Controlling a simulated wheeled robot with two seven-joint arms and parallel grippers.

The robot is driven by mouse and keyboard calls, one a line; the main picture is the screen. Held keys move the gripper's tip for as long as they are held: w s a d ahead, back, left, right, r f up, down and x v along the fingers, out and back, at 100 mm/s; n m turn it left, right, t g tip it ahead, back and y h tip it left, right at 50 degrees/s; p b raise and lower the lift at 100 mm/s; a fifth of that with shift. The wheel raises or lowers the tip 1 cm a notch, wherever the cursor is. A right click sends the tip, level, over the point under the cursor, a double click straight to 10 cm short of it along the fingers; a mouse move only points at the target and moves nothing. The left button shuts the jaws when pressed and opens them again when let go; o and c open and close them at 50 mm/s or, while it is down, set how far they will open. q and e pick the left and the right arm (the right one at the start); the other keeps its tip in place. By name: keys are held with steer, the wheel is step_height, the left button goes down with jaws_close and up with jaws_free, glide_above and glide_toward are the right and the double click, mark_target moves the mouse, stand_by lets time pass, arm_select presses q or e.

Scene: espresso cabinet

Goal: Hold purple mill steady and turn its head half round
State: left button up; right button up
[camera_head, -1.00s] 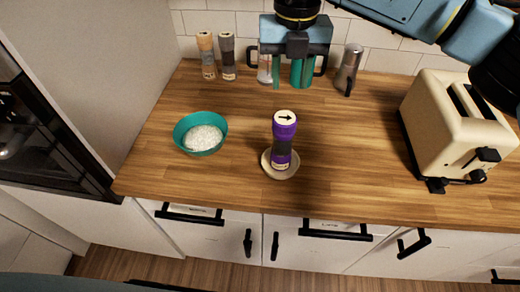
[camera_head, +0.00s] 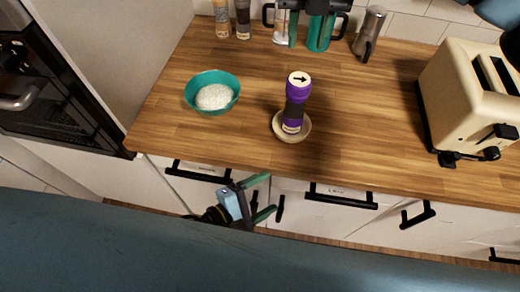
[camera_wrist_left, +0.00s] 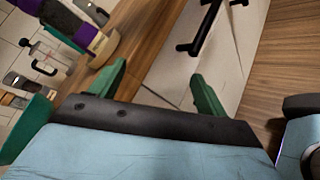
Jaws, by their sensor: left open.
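The purple mill (camera_head: 296,97) stands upright in a small beige dish (camera_head: 279,126) on the wooden counter. Its pale round top carries a black arrow pointing right. In the left wrist view the mill (camera_wrist_left: 90,38) is at the upper left, partly cut off. My left gripper (camera_head: 264,197) is open and empty in front of the counter edge, below and left of the mill. Its two green fingers stand apart in the left wrist view (camera_wrist_left: 157,88). My right gripper (camera_head: 310,30) is at the top, behind the mill, with its fingers apart and nothing visible between them.
A teal bowl of white grains (camera_head: 190,94) stands left of the mill. A cream toaster (camera_head: 458,100) is at the right. Drawer handles (camera_head: 340,197) project below the counter.

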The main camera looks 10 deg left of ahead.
arm_select(q)
step_height(320, 180, up, 5)
steer(key=w+n+t, duration=0.2)
steer(key=n, duration=0.2)
steer(key=n+t+y, duration=0.2)
steer(key=n+t, duration=0.1)
steer(key=n, duration=0.5)
glide_toward(287, 122)
steer(key=shift+s+d, duration=0.3)
steer(key=shift+s, duration=0.6)
steer(key=shift+w+a+r+n+y, duration=0.15)
steer(key=shift+w+n, duration=0.1)
steer(key=shift+n, duration=0.25)
steer(key=shift+w+a+n+y, duration=0.15)
steer(key=shift+w+n, duration=0.1)
steer(key=shift+n, duration=0.25)
steer(key=x, duration=1.3)
steer(key=shift+w+r, duration=0.1)
